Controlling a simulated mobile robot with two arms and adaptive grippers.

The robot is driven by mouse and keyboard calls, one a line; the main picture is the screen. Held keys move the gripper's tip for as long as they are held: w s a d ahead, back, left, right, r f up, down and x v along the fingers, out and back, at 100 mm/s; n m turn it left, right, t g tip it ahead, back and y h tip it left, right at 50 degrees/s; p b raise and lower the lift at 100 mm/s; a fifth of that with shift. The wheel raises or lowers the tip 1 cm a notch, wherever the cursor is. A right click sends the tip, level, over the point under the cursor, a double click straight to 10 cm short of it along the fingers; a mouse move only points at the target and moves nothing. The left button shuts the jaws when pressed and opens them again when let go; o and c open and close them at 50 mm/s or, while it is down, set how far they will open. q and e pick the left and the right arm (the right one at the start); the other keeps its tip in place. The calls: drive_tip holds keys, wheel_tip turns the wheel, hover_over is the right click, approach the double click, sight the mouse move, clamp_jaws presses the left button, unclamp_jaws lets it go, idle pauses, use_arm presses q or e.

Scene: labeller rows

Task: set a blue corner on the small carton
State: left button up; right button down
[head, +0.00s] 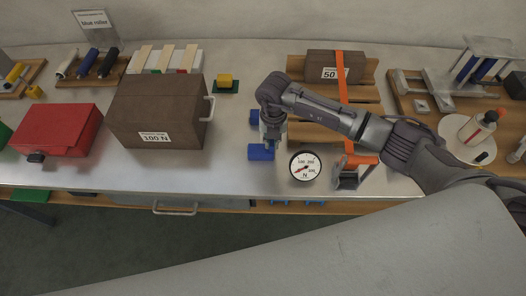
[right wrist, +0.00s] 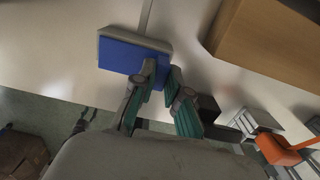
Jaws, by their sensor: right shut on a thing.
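The small carton (head: 322,66), dark brown with a "50" label, sits on a slatted wooden pallet (head: 362,95) at the back, with an orange strap over it. My right gripper (head: 272,143) is over the metal table, left of and in front of the pallet, apart from the carton. It is shut on a blue corner (head: 261,153), which also shows at the fingertips in the right wrist view (right wrist: 132,56) with a grey edge behind it. Another blue piece (head: 254,117) is partly hidden behind the gripper. My left gripper is not in view.
A round force dial (head: 304,166) and an orange-handled tool (head: 355,168) stand right of the gripper. A large "100 N" carton (head: 150,115) and a red box (head: 58,130) are on the left. A white bottle (head: 478,128) stands at right.

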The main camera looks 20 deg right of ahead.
drive_tip(key=shift+r+p, duration=2.8)
drive_tip(key=shift+r, duration=1.25)
